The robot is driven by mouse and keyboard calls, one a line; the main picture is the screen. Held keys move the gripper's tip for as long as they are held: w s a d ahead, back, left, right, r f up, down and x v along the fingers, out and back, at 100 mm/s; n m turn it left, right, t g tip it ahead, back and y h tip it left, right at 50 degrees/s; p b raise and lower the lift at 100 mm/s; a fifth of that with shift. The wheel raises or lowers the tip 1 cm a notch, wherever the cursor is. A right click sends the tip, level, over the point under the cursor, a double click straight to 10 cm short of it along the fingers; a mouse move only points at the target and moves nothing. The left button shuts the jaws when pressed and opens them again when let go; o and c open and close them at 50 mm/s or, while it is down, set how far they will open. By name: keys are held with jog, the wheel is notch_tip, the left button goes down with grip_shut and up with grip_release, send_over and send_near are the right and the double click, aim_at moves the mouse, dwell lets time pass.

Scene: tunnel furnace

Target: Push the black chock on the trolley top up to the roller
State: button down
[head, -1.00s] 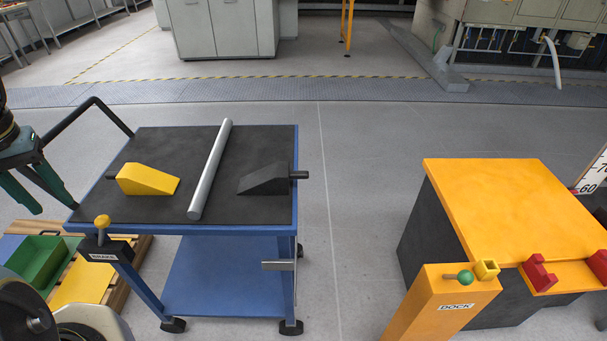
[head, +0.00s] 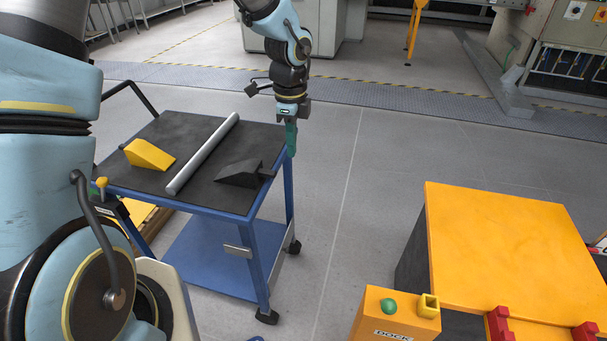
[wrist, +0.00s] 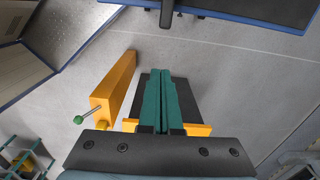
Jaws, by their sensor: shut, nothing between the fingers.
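The black chock (head: 240,174) is a dark wedge on the right part of the trolley top (head: 185,128), its thin end facing left. A short handle (head: 268,173) sticks out from its right end. The silver roller (head: 203,153) lies slantwise across the top, left of the chock, with a gap between them. My gripper (head: 291,150) points down at the trolley's far right corner, to the right of and beyond the chock. Its green fingers (wrist: 165,105) are together and empty in the wrist view. Whether they touch the trolley edge I cannot tell.
A yellow chock (head: 149,155) sits left of the roller. A brake post with a yellow knob (head: 101,183) stands at the trolley's near left corner. The orange dock table (head: 500,245) and its post (head: 390,318) stand to the right. Grey floor between trolley and dock is clear.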

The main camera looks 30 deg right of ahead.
aim_at(254, 166)
notch_tip(254, 166, down, 10)
jog(key=p, duration=0.2)
jog(key=shift+w+a+p, duration=0.85)
jog(key=shift+w+a, duration=0.2)
jog(key=shift+w, duration=0.05)
jog(key=shift+w+a, duration=0.1)
jog(key=w+a+p, duration=0.1)
jog(key=w+a, duration=0.4)
jog(key=shift+a, duration=0.15)
